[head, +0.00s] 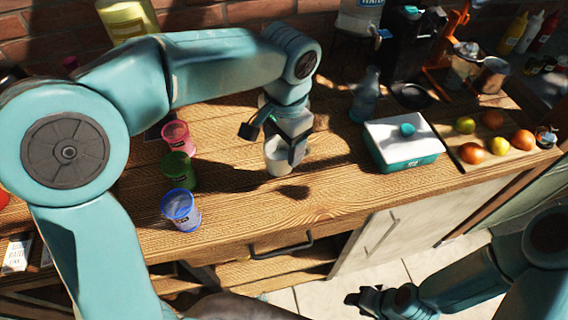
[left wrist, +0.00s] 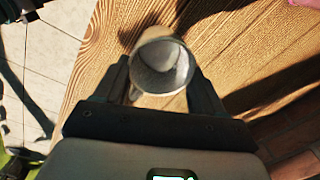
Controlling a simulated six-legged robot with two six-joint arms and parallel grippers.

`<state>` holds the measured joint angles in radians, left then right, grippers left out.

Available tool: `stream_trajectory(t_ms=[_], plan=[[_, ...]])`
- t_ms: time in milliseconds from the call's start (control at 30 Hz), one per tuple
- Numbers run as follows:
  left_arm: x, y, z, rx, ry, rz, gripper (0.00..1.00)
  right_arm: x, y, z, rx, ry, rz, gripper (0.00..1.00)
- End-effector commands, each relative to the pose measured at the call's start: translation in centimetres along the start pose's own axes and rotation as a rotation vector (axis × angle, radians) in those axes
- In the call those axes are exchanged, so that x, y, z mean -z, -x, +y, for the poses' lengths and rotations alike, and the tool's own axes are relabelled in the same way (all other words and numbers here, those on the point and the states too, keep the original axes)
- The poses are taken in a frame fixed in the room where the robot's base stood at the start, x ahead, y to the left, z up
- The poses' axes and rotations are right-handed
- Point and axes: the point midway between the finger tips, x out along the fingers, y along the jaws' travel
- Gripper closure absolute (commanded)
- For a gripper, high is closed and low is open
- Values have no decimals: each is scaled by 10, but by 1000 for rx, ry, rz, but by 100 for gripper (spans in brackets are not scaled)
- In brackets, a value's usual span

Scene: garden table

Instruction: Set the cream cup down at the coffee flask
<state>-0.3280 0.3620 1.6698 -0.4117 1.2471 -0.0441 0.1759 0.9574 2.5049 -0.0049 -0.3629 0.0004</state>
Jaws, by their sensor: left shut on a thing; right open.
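The cream cup (head: 277,158) is upright between the fingers of my left gripper (head: 290,150), over the middle of the wooden table. In the left wrist view, the cup (left wrist: 160,68) sits between the two dark fingers (left wrist: 162,85), its open mouth facing the camera. A dark shadow lies on the wood just right of the cup; I cannot tell for sure whether its base touches the table. I cannot pick out the coffee flask; my left arm hides part of the table's back. My right gripper (head: 364,298) is open and empty, low in front of the table.
Pink (head: 177,138), green (head: 179,172) and blue (head: 181,210) cups stand left of the cream cup. A white-lidded teal box (head: 403,143) stands to the right, with a bluish bottle (head: 366,95) behind it. Fruit lies on a board (head: 492,155) farther right. Wood before the box is clear.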

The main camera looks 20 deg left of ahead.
Motion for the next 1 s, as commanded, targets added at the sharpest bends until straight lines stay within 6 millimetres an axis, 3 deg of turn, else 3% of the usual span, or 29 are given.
stream_trajectory(t_ms=[100,267,500,967,1000], plan=[[1,-24,1,-1,0,-2,72,0,-1,0,0,0,0,57],[3,-37,1,1,1,0,72,0,0,0,0,0,0,57],[4,-73,2,0,0,-2,72,0,0,0,0,0,0,57],[4,-83,3,0,0,2,72,0,-4,2,0,0,0,57],[4,-82,3,0,0,1,21,0,-3,1,0,0,0,57]])
